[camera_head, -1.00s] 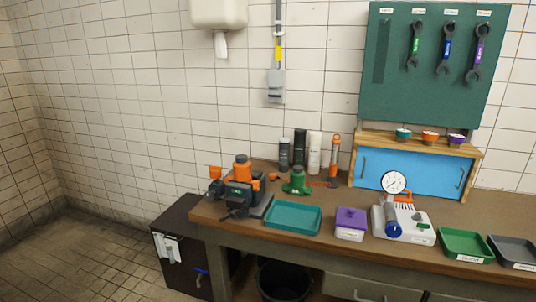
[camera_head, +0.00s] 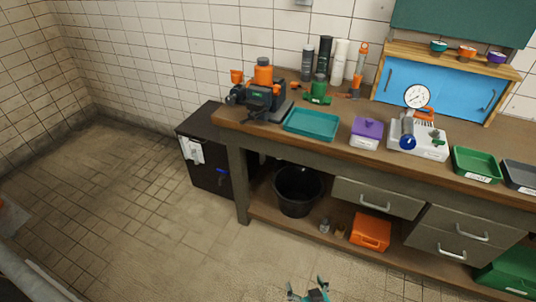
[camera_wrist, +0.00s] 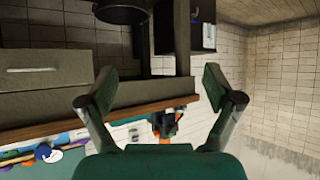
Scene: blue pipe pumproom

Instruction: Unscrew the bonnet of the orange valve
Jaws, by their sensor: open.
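The orange valve (camera_head: 263,76) sits at the dark bench vise (camera_head: 264,98) on the left end of the workbench. Its bonnet is too small to make out apart from the body. In the wrist view, which is upside down, the vise (camera_wrist: 166,122) shows small beyond my fingers. My gripper (camera_head: 308,288) is at the bottom edge of the head view, in front of the bench and well away from the valve. In the wrist view my gripper (camera_wrist: 160,90) is open, with nothing between its fingers.
Beside the vise are a green valve (camera_head: 318,91), a teal tray (camera_head: 312,124) and a purple-lidded box (camera_head: 367,132). A gauge device (camera_head: 417,124) stands further right. A black bucket (camera_head: 297,190) and orange case (camera_head: 370,231) are under the bench.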

